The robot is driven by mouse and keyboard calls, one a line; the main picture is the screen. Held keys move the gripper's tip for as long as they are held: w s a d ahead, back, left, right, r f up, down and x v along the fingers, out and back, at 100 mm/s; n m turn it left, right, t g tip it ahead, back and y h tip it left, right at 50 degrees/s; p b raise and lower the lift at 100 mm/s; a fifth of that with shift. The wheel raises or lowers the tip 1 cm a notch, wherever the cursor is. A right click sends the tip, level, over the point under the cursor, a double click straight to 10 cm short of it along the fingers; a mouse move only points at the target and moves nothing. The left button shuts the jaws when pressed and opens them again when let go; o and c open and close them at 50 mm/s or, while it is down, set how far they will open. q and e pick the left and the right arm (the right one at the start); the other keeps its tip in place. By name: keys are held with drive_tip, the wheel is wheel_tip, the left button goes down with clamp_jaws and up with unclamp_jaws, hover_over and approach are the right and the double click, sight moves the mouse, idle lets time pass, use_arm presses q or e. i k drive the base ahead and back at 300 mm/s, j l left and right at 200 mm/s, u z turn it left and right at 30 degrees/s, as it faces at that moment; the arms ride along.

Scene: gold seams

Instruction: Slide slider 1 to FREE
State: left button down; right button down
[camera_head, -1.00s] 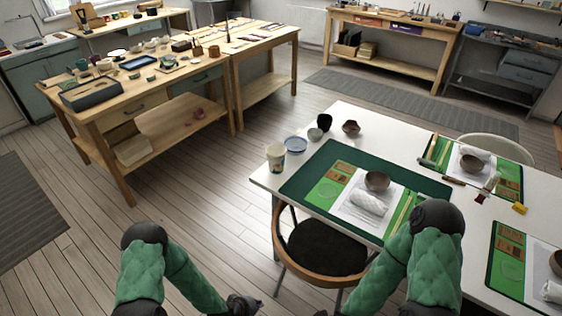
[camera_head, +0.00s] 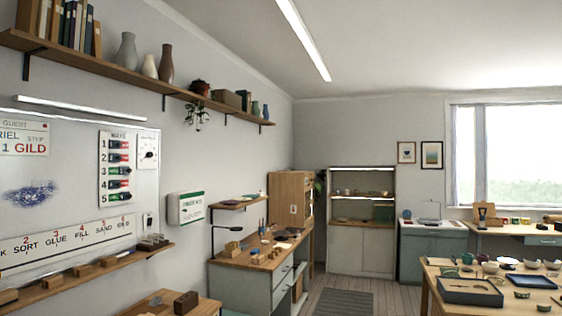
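A white panel of sliders (camera_head: 118,167) hangs on the whiteboard at the left, with numbered rows 1 to 5. Slider 1 (camera_head: 119,144) is the top row; red shows on it beside a dark part. The lettering on it is too small to read, so I cannot tell its setting by its words. The rows below show red or green. Neither of my grippers is in view.
The whiteboard (camera_head: 75,200) has a strip of step words and a ledge (camera_head: 85,275) with wooden blocks below it. A dial (camera_head: 148,152) sits right of the sliders. A wooden-topped bench (camera_head: 250,262) and a small table (camera_head: 170,305) stand nearby.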

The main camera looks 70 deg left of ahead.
sight(114, 144)
drive_tip(key=u, duration=3.5)
drive_tip(key=i+u, duration=0.1)
drive_tip(key=u, duration=0.25)
drive_tip(key=l+u, duration=0.15)
drive_tip(key=u, duration=0.2)
drive_tip(key=i+l+u, duration=0.1)
drive_tip(key=u, duration=0.25)
